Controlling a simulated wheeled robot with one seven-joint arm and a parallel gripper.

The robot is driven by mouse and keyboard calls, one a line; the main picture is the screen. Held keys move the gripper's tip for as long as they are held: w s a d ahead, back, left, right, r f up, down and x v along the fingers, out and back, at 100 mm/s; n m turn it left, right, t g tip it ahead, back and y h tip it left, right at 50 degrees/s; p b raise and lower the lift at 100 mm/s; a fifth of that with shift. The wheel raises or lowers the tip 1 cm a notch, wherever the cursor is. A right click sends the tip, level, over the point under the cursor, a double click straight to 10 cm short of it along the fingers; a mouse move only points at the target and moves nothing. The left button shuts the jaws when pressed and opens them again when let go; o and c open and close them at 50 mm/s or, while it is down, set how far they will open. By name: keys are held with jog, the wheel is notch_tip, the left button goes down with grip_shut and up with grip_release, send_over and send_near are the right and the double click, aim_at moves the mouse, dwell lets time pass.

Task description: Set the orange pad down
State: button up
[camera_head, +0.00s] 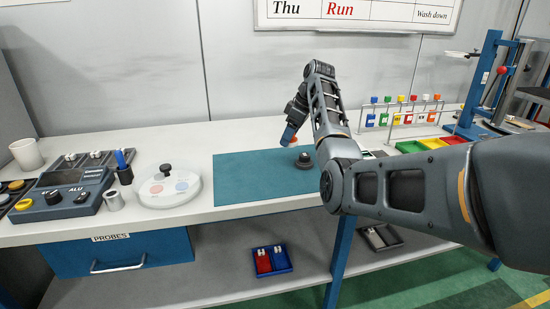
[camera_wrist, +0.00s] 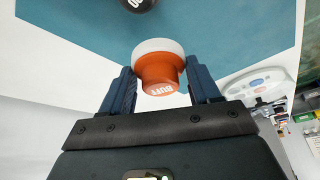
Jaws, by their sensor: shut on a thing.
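The orange pad (camera_wrist: 158,68) is marked "BUFF" and has a white face on its far side. It sits between the two blue fingers of my gripper (camera_wrist: 160,80), which is shut on it. In the wrist view the mat (camera_wrist: 85,45) lies beyond the pad; I cannot tell how large the gap is.
A black round knob-topped piece (camera_head: 304,162) stands on the mat near my gripper; its edge shows in the wrist view (camera_wrist: 138,4). A white round plate (camera_head: 155,198) with coloured spots and a black knob is left of the mat. The mat's left half is clear.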

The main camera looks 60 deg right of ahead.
jog(key=p, duration=0.1)
send_over(271, 168)
jog(key=s, duration=0.2)
notch_tip(271, 168, down, 3)
jog(key=shift+w+f, duration=0.15)
jog(key=shift+f, duration=0.05)
jog(key=shift+f+p, duration=0.35)
jog(key=shift+f, duration=1.65)
jog(key=o, duration=0.9)
jog(key=shift+f, duration=0.1)
jog(key=shift+o, duration=0.2)
jog(key=v, duration=1.2)
jog(key=shift+b, duration=0.3)
